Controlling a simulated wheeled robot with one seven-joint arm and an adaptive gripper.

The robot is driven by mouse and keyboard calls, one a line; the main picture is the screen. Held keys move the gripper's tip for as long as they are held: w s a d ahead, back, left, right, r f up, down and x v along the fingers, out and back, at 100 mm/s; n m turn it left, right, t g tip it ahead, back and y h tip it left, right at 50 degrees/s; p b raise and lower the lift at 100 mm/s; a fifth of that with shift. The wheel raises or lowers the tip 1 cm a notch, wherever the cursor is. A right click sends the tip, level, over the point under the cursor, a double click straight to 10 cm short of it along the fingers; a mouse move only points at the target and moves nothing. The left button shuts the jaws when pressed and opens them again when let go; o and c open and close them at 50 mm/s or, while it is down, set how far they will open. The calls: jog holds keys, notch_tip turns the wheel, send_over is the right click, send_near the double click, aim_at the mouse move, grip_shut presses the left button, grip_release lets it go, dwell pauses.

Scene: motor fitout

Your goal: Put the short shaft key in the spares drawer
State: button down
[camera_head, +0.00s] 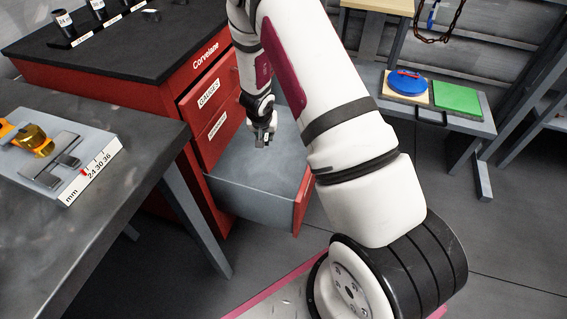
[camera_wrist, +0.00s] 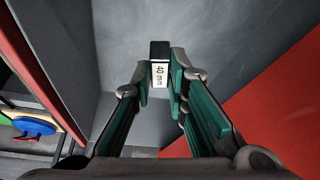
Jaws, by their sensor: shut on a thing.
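My gripper (camera_head: 262,138) is over the open bottom drawer (camera_head: 245,189) of a red cabinet, pointing down. In the wrist view my gripper (camera_wrist: 161,75) is shut on a small dark key (camera_wrist: 160,50) with a white label that seems to read 40 mm. The key is held between the fingertips above the grey drawer floor. It is hard to make out in the head view. The open drawer looks empty where its floor shows; my arm hides part of its right side. Its front label is not readable.
The red cabinet (camera_head: 95,83) has two shut drawers above the open one, the upper labelled GAUGES. A grey bench (camera_head: 110,215) at left holds a gauge tray (camera_head: 101,165). A side table (camera_head: 463,126) at right holds a blue disc (camera_head: 407,83) and a green plate (camera_head: 457,97).

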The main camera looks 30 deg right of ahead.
aim_at(281, 170)
jog(key=w+d+f+m+b, duration=0.1)
jog(key=d+f+b, duration=0.1)
jog(key=f+b, duration=0.3)
jog(key=w+d+f+m+b, duration=0.1)
jog(key=f+b, duration=0.4)
jog(key=f, duration=0.7)
jog(key=w+d+f+b, duration=0.1)
jog(key=d+f+b, duration=0.3)
jog(key=f, duration=0.4)
jog(key=shift+w+f+m+g+h+b, duration=0.3)
jog(key=shift+f+m+h+b, duration=0.1)
jog(key=shift+b, duration=0.5)
jog(key=shift+s+f, duration=0.1)
jog(key=c, duration=1.8)
grip_release()
jog(key=shift+o, duration=1.2)
